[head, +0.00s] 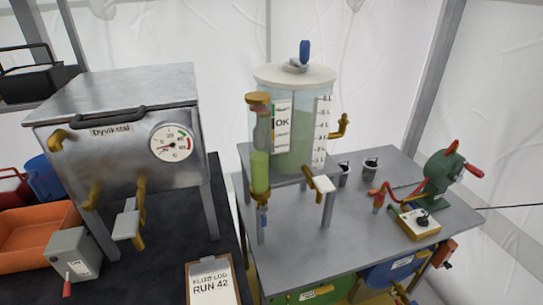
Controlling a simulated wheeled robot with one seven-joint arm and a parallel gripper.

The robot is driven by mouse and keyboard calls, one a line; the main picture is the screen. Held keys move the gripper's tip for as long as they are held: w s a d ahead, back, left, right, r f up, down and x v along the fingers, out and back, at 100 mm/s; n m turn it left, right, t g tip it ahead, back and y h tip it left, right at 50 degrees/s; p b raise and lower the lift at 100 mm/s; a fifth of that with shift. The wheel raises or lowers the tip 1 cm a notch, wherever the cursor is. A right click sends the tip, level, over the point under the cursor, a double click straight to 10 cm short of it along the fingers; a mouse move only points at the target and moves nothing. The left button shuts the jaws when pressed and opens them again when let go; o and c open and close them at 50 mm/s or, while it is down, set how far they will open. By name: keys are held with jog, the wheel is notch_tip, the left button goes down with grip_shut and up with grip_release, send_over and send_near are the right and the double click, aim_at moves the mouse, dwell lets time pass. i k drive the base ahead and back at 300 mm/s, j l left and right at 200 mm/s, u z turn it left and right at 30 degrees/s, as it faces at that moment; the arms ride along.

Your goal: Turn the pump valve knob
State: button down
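The green pump (440,175) stands at the right end of the grey metal table. It has a red lever (453,147) on top, a red grip (473,170) on its right side and a red curved pipe (395,189) reaching left. I cannot tell for certain which of these parts is the pump valve knob. My gripper is not in view.
A clear tank (295,125) with greenish liquid and brass fittings stands on the grey table (350,245). A steel cabinet (125,120) with a gauge stands left. A clipboard (212,283) lies front centre. The table's front middle is clear.

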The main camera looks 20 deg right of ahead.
aim_at(423, 222)
jog(key=j+z, duration=0.25)
jog(key=z, duration=0.15)
jog(key=j+z, duration=0.25)
jog(key=z, duration=0.15)
jog(key=k+j+z, duration=0.1)
jog(key=j+z, duration=0.25)
jog(key=l, duration=0.1)
